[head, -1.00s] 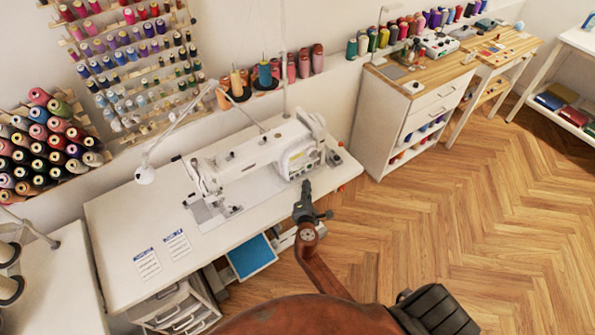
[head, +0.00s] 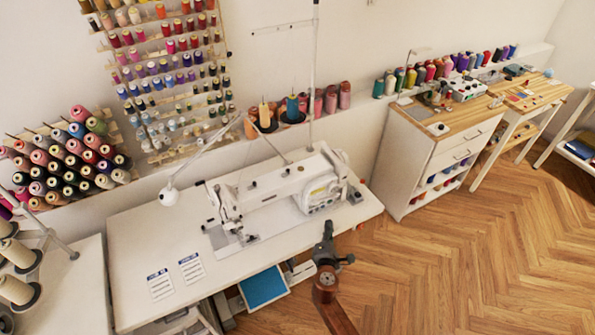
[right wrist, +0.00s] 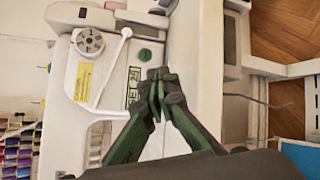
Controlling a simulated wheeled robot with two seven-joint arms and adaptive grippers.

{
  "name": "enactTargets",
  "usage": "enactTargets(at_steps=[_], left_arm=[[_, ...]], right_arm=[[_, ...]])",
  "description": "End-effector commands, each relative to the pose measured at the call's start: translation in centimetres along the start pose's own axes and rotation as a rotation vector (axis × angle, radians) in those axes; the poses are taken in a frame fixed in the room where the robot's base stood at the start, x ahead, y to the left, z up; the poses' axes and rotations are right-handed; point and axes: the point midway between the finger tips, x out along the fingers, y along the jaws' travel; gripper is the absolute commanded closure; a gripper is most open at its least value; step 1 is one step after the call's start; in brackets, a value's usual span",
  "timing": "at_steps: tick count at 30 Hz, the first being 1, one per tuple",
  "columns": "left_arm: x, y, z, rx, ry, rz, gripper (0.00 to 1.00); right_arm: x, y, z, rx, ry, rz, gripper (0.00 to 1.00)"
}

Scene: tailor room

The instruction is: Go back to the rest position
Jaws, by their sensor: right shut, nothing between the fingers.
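My right gripper (head: 327,228) is at the front edge of the white sewing table (head: 130,240), to the right of centre in the head view. It appears in front of and below the right end of the white sewing machine (head: 275,190). In the right wrist view its dark green fingers (right wrist: 157,95) are together and empty, with the machine's white housing (right wrist: 75,85) filling the view beyond them. I cannot tell the exact gap to the machine or table. My left gripper is not in view.
Under the table are a blue panel (head: 263,288) and drawers. A thin lamp arm (head: 168,195) stands over the table. Thread racks (head: 165,80) line the wall. A white cabinet (head: 415,160) stands to the right. The wooden floor (head: 470,270) at right is clear.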

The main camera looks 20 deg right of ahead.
Motion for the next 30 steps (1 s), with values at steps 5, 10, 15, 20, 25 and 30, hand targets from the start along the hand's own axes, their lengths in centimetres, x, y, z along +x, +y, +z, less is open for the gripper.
enactTargets(at_steps=[5, 10, 15, 20, 25, 30], left_arm=[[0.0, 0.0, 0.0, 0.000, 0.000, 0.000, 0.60], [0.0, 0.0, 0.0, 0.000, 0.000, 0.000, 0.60], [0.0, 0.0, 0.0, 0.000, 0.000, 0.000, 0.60], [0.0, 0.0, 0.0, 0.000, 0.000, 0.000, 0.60], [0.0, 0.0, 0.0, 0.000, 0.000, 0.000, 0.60], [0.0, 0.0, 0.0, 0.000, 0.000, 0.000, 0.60]], right_arm=[[-0.1, -0.1, 0.2, 0.009, -0.003, -0.004, 1.00], [-1.6, -2.9, 4.3, 0.200, -0.063, -0.097, 1.00], [-6.8, -9.8, 10.6, 0.651, -0.175, -0.345, 1.00], [-13.1, -14.9, 11.8, 0.994, -0.229, -0.602, 1.00], [-18.2, -17.0, 10.9, 1.183, -0.243, -0.797, 1.00], [-22.6, -17.8, 9.9, 1.296, -0.245, -0.954, 1.00]])
